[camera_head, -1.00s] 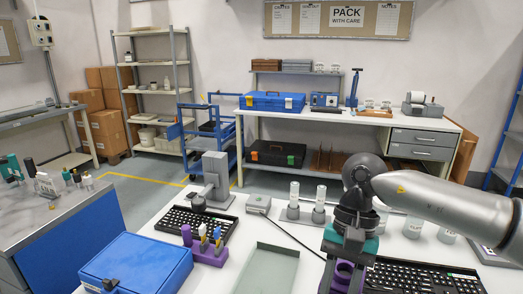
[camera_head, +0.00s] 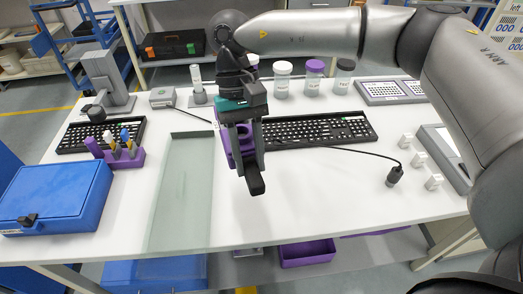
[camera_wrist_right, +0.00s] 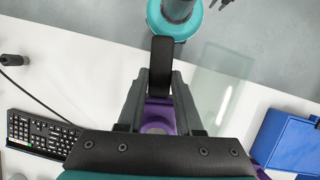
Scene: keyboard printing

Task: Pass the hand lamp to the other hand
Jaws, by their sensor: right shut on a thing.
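My right gripper (camera_head: 252,168) reaches over the table, pointing down, with its fingers shut on a small black object, which I take to be the hand lamp (camera_head: 256,184). In the right wrist view the black lamp (camera_wrist_right: 160,65) sticks out beyond the fingertips. My left gripper is not clearly in either current view.
A green-grey tray (camera_head: 180,190) lies left of the gripper. A keyboard (camera_head: 315,129) lies behind it to the right. A blue case (camera_head: 50,195) and a purple marker holder (camera_head: 125,157) stand left. White jars (camera_head: 283,80) stand at the back.

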